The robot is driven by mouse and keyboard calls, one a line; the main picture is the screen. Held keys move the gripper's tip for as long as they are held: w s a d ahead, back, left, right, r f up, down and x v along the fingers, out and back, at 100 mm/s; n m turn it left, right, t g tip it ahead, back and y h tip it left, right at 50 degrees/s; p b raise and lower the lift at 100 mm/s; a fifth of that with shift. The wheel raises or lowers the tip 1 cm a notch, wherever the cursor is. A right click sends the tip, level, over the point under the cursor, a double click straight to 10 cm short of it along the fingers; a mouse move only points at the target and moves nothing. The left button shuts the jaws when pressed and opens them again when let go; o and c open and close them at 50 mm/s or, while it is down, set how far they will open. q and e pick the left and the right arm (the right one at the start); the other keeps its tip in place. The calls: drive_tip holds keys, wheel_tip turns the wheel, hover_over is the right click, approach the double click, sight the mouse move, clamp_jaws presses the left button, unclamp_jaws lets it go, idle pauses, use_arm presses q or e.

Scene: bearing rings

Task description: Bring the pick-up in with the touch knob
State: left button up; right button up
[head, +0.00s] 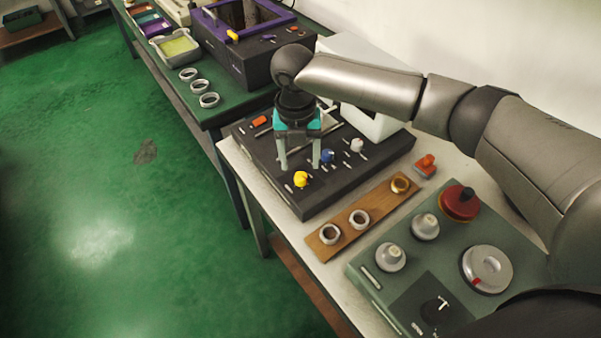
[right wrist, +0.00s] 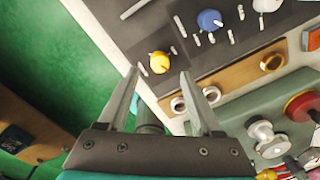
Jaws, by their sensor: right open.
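A dark control box (head: 345,182) stands on the light table under my right gripper. On its top are a yellow knob (head: 301,179), a blue knob (head: 327,156) and a white knob (head: 357,145), with white marks beside them. I cannot read which is the touch knob. My right gripper (head: 299,162) is open and empty, fingers pointing down over the box near the yellow knob. In the right wrist view the yellow knob (right wrist: 159,63) shows between the fingertips, apart from them. The blue knob (right wrist: 209,20) lies beyond. I cannot make out the pick-up. My left gripper is out of view.
A wooden strip (head: 345,222) with several rings lies in front of the box. A green panel (head: 385,285) with silver knobs and a red knob (head: 460,203) stands nearer. An orange button (head: 426,164) is at right. A purple-framed machine (head: 245,45) stands farther back.

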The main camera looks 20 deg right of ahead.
sight(301, 176)
drive_tip(key=shift+d+f+b, duration=0.1)
drive_tip(key=shift+f+b, duration=0.25)
drive_tip(key=shift+f, duration=2.05)
clamp_jaws()
